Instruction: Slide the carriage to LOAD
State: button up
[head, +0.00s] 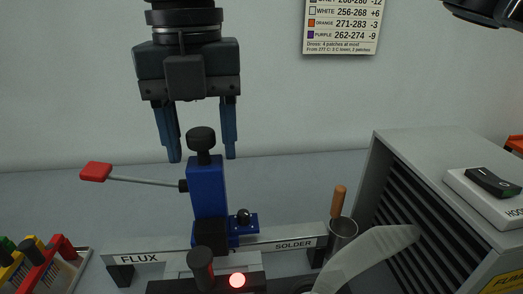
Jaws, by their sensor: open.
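The blue carriage (207,190) stands upright on a pale rail (270,246) in the head view. It has a black knob (201,138) on top and a lever with a red handle (96,172) reaching left. A small black ball knob (243,216) sits on its blue foot at the right. The rail reads FLUX at the left and SOLDER at the right; I see no LOAD mark. My gripper (201,158) points down, open, with its fingertips either side of the black top knob in the picture. I cannot tell whether they touch it.
A grey louvred box (415,150) stands at the right with a hood switch (492,181) on top. A metal cup (342,230) holds a wooden-handled tool. A dark base with a red light (237,280) is in front. Colored pieces (45,260) sit at the left.

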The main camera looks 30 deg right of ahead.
jog(key=shift+r+p, duration=1.3)
jog(key=shift+r, duration=2.15)
